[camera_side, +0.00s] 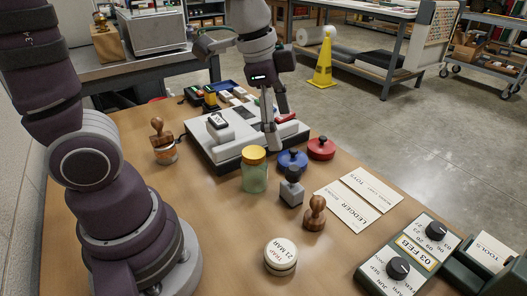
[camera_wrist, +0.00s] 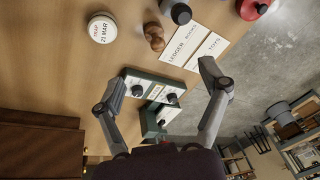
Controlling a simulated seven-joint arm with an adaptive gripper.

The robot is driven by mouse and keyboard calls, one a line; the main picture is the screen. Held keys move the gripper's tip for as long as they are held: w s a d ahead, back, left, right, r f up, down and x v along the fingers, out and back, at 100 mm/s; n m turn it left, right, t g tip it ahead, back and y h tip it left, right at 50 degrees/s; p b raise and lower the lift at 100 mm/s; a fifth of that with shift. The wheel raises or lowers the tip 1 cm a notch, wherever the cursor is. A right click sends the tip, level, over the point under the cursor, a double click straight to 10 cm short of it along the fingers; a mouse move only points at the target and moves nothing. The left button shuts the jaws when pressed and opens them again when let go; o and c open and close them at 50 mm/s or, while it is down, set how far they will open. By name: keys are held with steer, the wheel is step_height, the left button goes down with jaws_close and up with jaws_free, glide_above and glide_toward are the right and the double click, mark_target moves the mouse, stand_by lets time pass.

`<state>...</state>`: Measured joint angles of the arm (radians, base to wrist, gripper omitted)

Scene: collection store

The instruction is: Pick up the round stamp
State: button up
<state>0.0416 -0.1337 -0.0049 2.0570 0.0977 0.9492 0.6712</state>
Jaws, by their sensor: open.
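Two wooden-handled stamps could be the round stamp. One (camera_side: 314,213) stands on the table at front centre in the side view, beside the cards, and shows in the wrist view (camera_wrist: 154,37) at the top. The other (camera_side: 162,142) stands at the left in the side view, on what looks like a clear round piece. A dark-knobbed stamp with a grey block (camera_side: 291,188) stands by the first. My gripper (camera_side: 277,130) is open and empty, pointing down by the right end of the white machine. In the wrist view its fingers (camera_wrist: 160,80) are spread, with the green dial box beyond them.
Close by stand a green jar with yellow lid (camera_side: 254,172), a blue pot (camera_side: 292,160), a red pot (camera_side: 321,148) and a round date tin (camera_side: 281,256). The white machine (camera_side: 240,132) is behind. The dial box (camera_side: 405,262) is at front right.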

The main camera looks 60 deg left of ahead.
steer(key=w+d+f+m+g, duration=0.2)
steer(key=w+f+m, duration=0.2)
steer(key=f+m, duration=0.15)
steer(key=m+g, duration=0.1)
steer(key=m, duration=0.5)
glide_toward(316, 214)
steer(key=shift+w+a+f+n+h, duration=0.25)
steer(key=shift+w+a+f+h, duration=0.1)
steer(key=shift+a+f, duration=0.1)
steer(key=f, duration=0.6)
steer(key=d+f, duration=0.1)
steer(key=f, duration=0.3)
steer(key=shift+s, duration=0.1)
steer(key=c, duration=1.2)
